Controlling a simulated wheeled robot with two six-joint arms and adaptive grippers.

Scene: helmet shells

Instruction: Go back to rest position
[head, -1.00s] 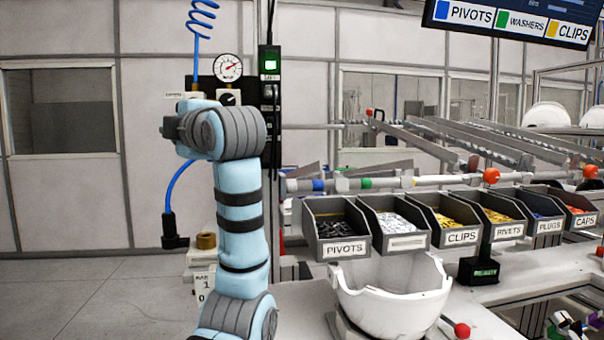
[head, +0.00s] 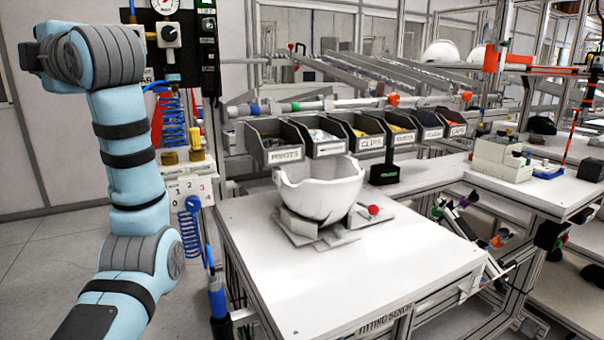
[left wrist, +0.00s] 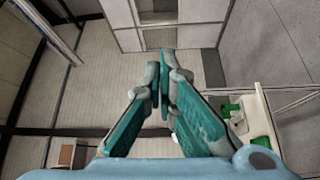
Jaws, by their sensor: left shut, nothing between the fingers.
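My left arm stands raised at the left of the head view, its upper end turned away to the left. My left gripper (left wrist: 164,82) shows in the left wrist view, its teal and grey fingers together and empty, with the room and floor far behind it. Its fingertips are not visible in the head view. A white helmet shell (head: 318,190) sits open side up in a grey holder (head: 310,232) on the white bench (head: 330,285), apart from my left arm. My right gripper is in neither view.
Several dark labelled bins (head: 275,147) line the back of the bench. A red knob (head: 373,210) is beside the shell. A blue coiled hose (head: 190,240) hangs at the bench's left side. The front of the bench top is clear. Stacked boxes (head: 500,155) stand at the right.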

